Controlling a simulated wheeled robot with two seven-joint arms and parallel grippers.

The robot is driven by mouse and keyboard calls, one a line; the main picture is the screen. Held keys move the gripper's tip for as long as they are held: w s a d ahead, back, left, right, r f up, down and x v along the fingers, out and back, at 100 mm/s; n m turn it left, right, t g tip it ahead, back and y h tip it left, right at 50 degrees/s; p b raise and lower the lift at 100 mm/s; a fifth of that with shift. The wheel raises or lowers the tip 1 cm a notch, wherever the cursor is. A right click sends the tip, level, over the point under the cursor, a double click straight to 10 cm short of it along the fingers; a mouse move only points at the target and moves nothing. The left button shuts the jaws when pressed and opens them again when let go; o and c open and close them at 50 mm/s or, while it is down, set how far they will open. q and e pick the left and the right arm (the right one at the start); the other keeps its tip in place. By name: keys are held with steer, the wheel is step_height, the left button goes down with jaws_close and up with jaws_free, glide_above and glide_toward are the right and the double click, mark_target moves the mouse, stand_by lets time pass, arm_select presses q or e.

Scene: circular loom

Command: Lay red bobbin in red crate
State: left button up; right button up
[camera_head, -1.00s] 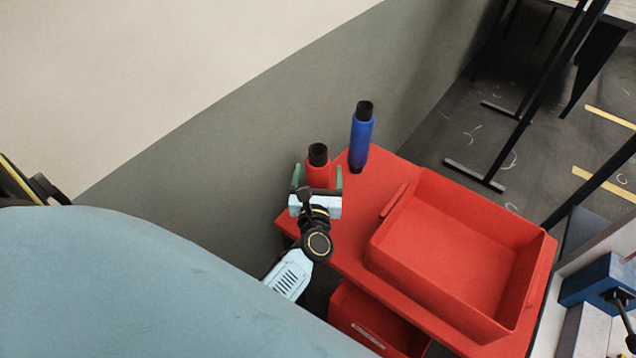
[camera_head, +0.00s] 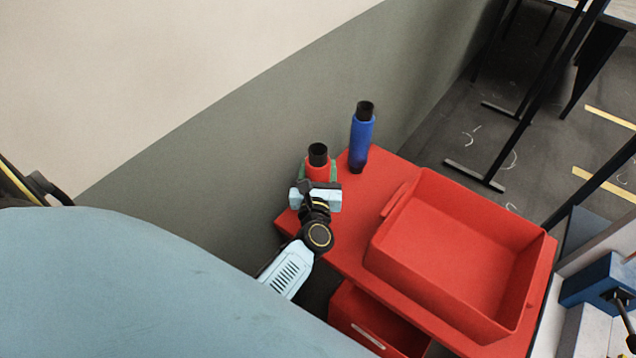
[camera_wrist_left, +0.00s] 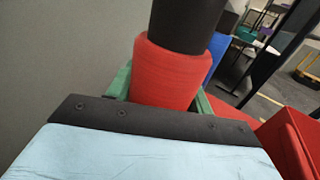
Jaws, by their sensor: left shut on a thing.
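The red bobbin (camera_head: 318,168) with a black top stands upright at the left end of the red table. My left gripper (camera_head: 320,180) is shut on it, with a green finger on each side. In the left wrist view the red bobbin (camera_wrist_left: 168,72) fills the space between the green fingers (camera_wrist_left: 163,90); its lower end is hidden behind the gripper body. The red crate (camera_head: 455,260) sits on the table to the right of the gripper and looks empty inside. My right gripper is not in view.
A blue bobbin (camera_head: 361,140) stands upright just behind and right of the red bobbin. The red table (camera_head: 345,250) has a clear strip between gripper and crate. Another red bin (camera_head: 375,325) is below the tabletop. A grey-green wall (camera_head: 230,150) rises behind.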

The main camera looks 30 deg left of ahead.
arm_select(q)
jaws_close()
steer(key=shift+r, duration=0.15)
steer(key=shift+r+p, duration=0.4)
steer(key=shift+r, duration=0.15)
step_height(320, 180, up, 18)
steer(key=p, duration=1.5)
